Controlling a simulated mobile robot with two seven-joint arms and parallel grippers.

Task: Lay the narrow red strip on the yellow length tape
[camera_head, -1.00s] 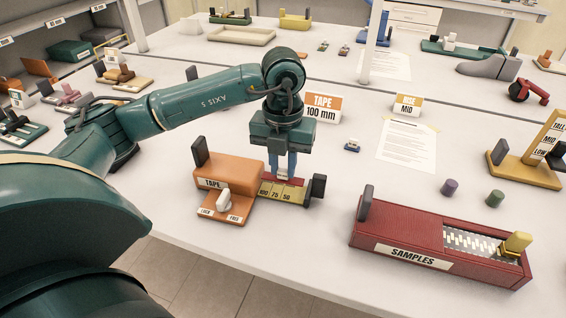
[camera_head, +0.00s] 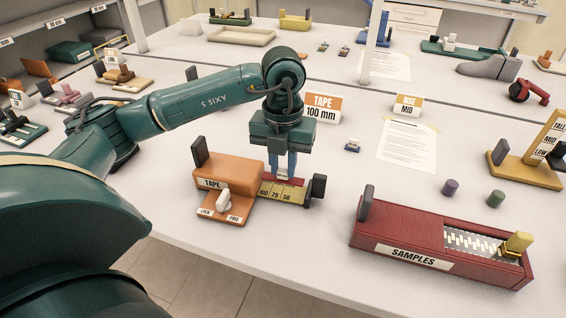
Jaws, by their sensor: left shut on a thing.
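The strip lies along the back edge of the yellow length tape (camera_head: 276,193), which carries the marks 100, 75 and 50. The strip is at or just above the tape; I cannot tell whether it touches. The fingers hide part of the strip. The tape runs from the orange housing to a dark end piece (camera_head: 318,188) at its right. My right gripper is not in view.
A LOCK/FREE knob (camera_head: 223,200) is on the housing's front. A red SAMPLES box (camera_head: 400,232) stands to the right. A "TAPE 100 mm" sign (camera_head: 322,107) stands behind the arm. The table between is clear.

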